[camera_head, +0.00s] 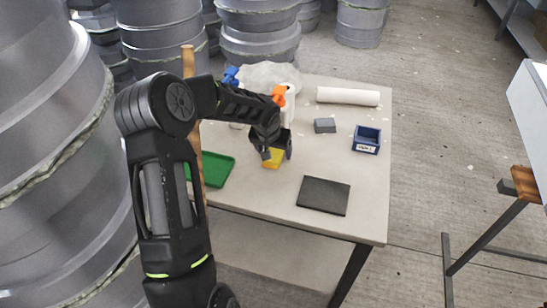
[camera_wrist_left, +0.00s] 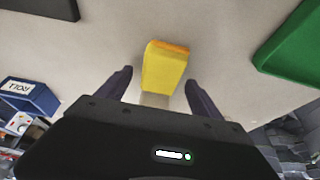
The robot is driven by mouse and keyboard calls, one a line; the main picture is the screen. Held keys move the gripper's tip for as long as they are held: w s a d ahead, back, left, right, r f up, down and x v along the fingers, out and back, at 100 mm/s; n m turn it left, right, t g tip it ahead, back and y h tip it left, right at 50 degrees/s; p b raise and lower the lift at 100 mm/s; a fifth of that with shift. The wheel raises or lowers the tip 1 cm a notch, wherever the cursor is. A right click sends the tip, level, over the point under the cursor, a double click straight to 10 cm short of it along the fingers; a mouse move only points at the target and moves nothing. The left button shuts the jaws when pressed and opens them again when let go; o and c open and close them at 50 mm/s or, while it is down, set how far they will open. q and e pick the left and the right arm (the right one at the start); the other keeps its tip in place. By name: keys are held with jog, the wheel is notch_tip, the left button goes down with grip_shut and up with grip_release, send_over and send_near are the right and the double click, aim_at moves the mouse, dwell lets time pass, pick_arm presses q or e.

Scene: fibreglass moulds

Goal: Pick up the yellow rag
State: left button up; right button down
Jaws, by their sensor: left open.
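The yellow rag (camera_head: 271,159) lies on the table (camera_head: 262,192), partly hidden by my left gripper (camera_head: 275,155) in the head view. In the left wrist view the rag (camera_wrist_left: 165,68) is a folded yellow block with an orange-tinted edge. The left gripper (camera_wrist_left: 160,85) is open, with its two fingers apart on either side of the rag's near end. Nothing is held between the fingers. I cannot tell the exact height of the fingers above the table. My right gripper does not show.
A green tray (camera_head: 217,170) lies left of the rag, and a dark flat pad (camera_head: 323,195) to its right. A blue bin (camera_head: 367,139), a grey block (camera_head: 325,125), a white roll (camera_head: 347,96) and an orange-topped bottle (camera_head: 280,94) stand further back. Grey moulds (camera_head: 40,130) crowd the left.

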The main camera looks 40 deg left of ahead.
aim_at(274, 152)
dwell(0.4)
pick_arm(q)
jog(key=c, duration=1.6)
jog(key=shift+r+p, duration=0.4)
jog(key=shift+p, duration=0.15)
jog(key=shift+r, duration=0.35)
notch_tip(274, 152, up, 2)
jog(key=shift+r+b, duration=0.2)
jog(key=shift+b, duration=0.3)
jog(key=s+d+b, duration=0.1)
jog(key=s+d, duration=0.1)
jog(key=s, duration=0.3)
jog(key=s+d+b, duration=0.1)
jog(key=s+d, duration=0.1)
jog(key=s, duration=0.4)
jog(key=s+d+b, duration=0.1)
jog(key=s+d, duration=0.1)
jog(key=s, duration=0.4)
